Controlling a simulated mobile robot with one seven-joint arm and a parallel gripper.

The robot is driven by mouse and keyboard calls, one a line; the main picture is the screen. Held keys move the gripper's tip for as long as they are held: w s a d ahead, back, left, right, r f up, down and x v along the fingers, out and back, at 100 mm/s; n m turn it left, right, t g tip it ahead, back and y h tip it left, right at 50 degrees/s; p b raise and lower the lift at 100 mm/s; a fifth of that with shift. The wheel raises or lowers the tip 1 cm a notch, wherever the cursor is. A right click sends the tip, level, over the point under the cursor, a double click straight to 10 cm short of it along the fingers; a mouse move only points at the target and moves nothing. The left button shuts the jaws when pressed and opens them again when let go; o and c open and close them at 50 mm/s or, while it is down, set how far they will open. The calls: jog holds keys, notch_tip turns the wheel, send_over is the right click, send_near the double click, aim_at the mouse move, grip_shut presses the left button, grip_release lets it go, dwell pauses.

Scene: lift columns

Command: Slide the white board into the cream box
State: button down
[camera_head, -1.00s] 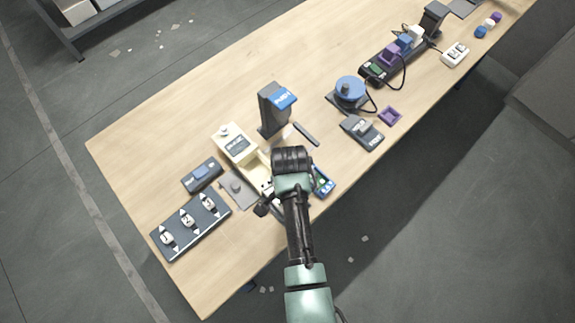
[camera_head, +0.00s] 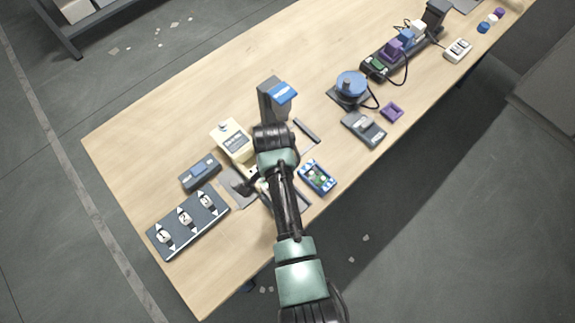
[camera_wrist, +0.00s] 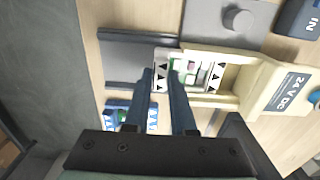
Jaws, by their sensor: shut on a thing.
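The cream box (camera_head: 231,138) lies on the table and is partly hidden behind my arm in the head view. In the wrist view its labelled end (camera_wrist: 287,88) is on the right and its open side faces left. The white board (camera_wrist: 210,72), with black triangles and green parts, lies at that opening, partly between the box's side walls. My gripper (camera_wrist: 162,72) is shut on the board's left part. How deep the board sits in the box is hard to tell. The head view hides the fingertips.
A blue-edged tray with small parts (camera_head: 317,177) lies right of my arm. A grey plate with a knob (camera_wrist: 205,22) lies beside the box. A dark numbered panel (camera_head: 188,224) and a grey-blue block (camera_head: 200,173) are left. A dark post with blue top (camera_head: 272,101) stands behind.

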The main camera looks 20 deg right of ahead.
jog(key=shift+w+a+b, duration=0.3)
jog(key=shift+w+b, duration=0.15)
jog(key=shift+w, duration=0.35)
jog(key=shift+w+a+b, duration=0.3)
jog(key=shift+w+b, duration=0.1)
jog(key=shift+w, duration=0.35)
jog(key=c, duration=0.8)
grip_release()
notch_tip(320, 180, up, 6)
jog(key=p, duration=0.6)
